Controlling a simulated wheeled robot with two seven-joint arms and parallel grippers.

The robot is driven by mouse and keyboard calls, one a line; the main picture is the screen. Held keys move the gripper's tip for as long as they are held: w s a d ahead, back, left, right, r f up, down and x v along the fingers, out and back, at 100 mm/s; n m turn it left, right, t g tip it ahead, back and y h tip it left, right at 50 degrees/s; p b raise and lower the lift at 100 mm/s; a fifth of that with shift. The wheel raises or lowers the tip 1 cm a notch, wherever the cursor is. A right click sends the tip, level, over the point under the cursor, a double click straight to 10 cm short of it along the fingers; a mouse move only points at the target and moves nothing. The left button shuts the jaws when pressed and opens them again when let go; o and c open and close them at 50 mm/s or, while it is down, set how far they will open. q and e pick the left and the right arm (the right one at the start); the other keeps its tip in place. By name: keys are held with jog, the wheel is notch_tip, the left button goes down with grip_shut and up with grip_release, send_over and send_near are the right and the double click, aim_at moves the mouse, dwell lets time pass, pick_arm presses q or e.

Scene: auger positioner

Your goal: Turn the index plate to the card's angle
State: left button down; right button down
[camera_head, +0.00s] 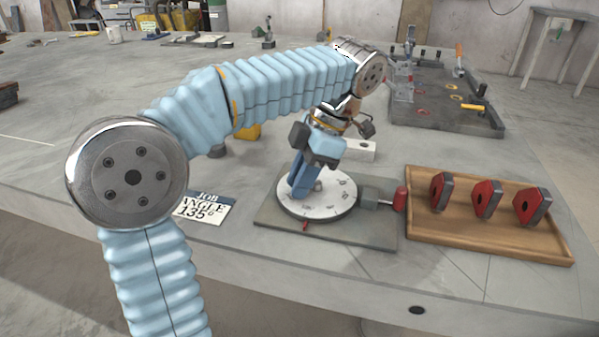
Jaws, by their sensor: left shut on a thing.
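The index plate (335,205) is a round white disc with marks and small holes, lying flat on a grey base (375,238). A small red pointer (305,226) sits at its front edge. A red knob (400,198) on a grey block stands at the base's right side. The card (203,208) reads "JOB ANGLE 135°" and lies left of the base, partly behind my arm. My left gripper (303,190) reaches down onto the left part of the plate, its blue fingers shut. The part it grips is hidden by the fingers. My right gripper is out of view.
A wooden tray (490,248) with three red-and-black blocks (487,198) stands right of the base. A dark fixture plate (440,108) with clamps is behind it. A pale block (360,150) lies behind the index plate. The tabletop's left front is mostly clear.

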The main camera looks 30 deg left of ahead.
pick_arm(q)
jog(key=shift+d+r+n, duration=0.1)
jog(key=shift+n, duration=0.4)
jog(key=c, duration=1)
grip_release()
